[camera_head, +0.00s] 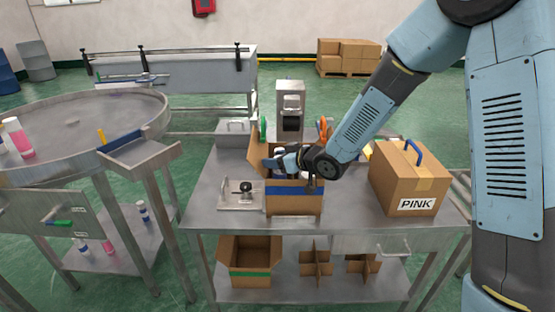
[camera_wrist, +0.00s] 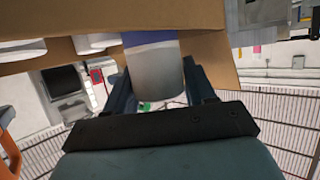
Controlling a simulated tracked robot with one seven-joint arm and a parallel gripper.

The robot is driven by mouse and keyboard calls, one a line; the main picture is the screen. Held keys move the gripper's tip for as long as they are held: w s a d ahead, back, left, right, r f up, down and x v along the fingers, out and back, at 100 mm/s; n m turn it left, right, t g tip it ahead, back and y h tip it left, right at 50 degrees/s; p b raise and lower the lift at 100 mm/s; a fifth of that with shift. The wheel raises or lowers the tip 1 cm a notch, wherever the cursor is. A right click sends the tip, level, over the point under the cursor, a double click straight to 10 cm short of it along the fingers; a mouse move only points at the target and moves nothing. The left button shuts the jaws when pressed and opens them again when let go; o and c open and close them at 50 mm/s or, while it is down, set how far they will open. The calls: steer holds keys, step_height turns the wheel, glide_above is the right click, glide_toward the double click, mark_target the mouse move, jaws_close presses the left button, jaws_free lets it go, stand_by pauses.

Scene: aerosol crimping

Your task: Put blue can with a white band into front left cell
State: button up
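The cardboard box (camera_head: 295,203) with a blue stripe and raised flaps stands on the metal table. My gripper (camera_head: 279,161) is over its left part in the head view. In the wrist view, my gripper (camera_wrist: 160,90) has one finger on each side of a can (camera_wrist: 156,72) and looks shut on it. The can shows a pale grey-white part and a blue part beside the box's cardboard (camera_wrist: 210,45). My gripper and arm hide much of the box's inside, so I cannot tell the can's cell or depth.
A closed box marked PINK (camera_head: 408,185) stands to the right. A metal fixture with a black knob (camera_head: 243,190) is left of the open box, and a metal machine (camera_head: 290,105) stands behind. An open box (camera_head: 249,262) and cardboard dividers (camera_head: 316,268) lie on the lower shelf.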

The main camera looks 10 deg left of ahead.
steer(key=o, duration=0.4)
steer(key=shift+o, duration=0.2)
steer(key=shift+s, duration=0.1)
steer(key=v, duration=1.3)
steer(key=shift+d, duration=0.4)
steer(key=shift+d, duration=0.1)
steer(key=d+r+m+t+h, duration=0.2)
steer(key=d+r+m+h, duration=0.25)
steer(key=d, duration=0.65)
steer(key=d+r+m+t+h, duration=0.25)
steer(key=d+r+h, duration=0.35)
steer(key=d, duration=0.5)
steer(key=s+d+r+m+g, duration=0.1)
steer(key=s+d, duration=0.1)
steer(key=s, duration=0.5)
steer(key=s+d+r+m+g+h, duration=0.1)
steer(key=s+d+m+g, duration=0.1)
steer(key=s, duration=0.5)
steer(key=s+d+r+m+g, duration=0.2)
steer(key=s+d, duration=0.2)
steer(key=s, duration=0.3)
